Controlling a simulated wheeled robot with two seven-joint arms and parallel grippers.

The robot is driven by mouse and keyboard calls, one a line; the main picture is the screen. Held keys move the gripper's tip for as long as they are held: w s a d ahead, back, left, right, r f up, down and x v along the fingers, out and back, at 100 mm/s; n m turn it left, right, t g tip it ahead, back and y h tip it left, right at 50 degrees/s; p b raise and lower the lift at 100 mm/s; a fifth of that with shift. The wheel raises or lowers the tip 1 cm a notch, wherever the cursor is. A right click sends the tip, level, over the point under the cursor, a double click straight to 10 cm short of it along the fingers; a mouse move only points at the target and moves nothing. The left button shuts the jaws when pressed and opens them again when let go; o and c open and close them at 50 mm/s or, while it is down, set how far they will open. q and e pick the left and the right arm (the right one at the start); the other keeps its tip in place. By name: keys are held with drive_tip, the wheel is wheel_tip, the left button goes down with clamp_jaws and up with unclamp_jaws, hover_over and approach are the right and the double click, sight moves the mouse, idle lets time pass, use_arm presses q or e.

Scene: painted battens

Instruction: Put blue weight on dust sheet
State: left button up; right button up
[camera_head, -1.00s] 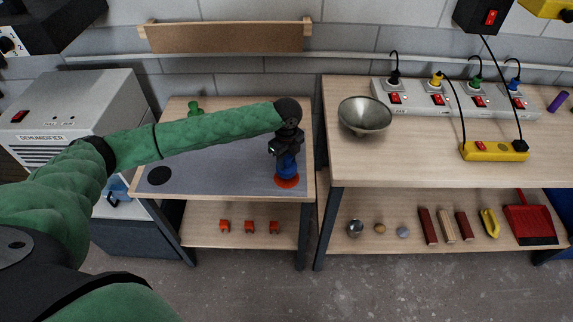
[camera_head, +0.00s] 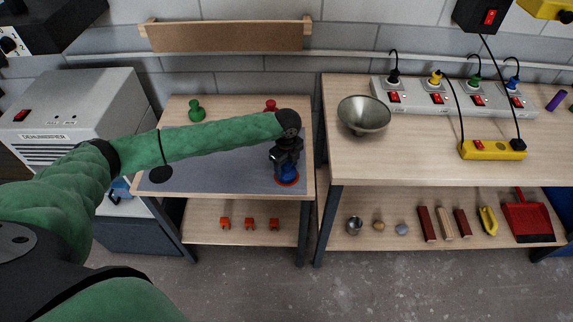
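The blue weight (camera_head: 289,172) stands at the red disc (camera_head: 289,183) on the right part of the left table. The grey sheet (camera_head: 225,175) on the tabletop appears to be the dust sheet; the red disc lies at its right side. My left gripper (camera_head: 287,163) points down over the blue weight and hides its upper part. Whether its fingers are closed on the weight cannot be made out. My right gripper is not in view.
A green weight (camera_head: 196,110) and a red weight (camera_head: 270,106) stand at the back of the table. A black disc (camera_head: 160,174) lies at the sheet's left. A metal bowl (camera_head: 364,115) stands on the right bench. The sheet's middle is bare.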

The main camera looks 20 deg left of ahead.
use_arm(q)
drive_tip(key=shift+r, duration=0.1)
drive_tip(key=shift+r, duration=0.25)
wheel_tip(320, 180, up, 10)
drive_tip(key=b, duration=0.4)
drive_tip(key=shift+f, duration=0.1)
drive_tip(key=shift+r+b, duration=0.3)
drive_tip(key=shift+r, duration=0.55)
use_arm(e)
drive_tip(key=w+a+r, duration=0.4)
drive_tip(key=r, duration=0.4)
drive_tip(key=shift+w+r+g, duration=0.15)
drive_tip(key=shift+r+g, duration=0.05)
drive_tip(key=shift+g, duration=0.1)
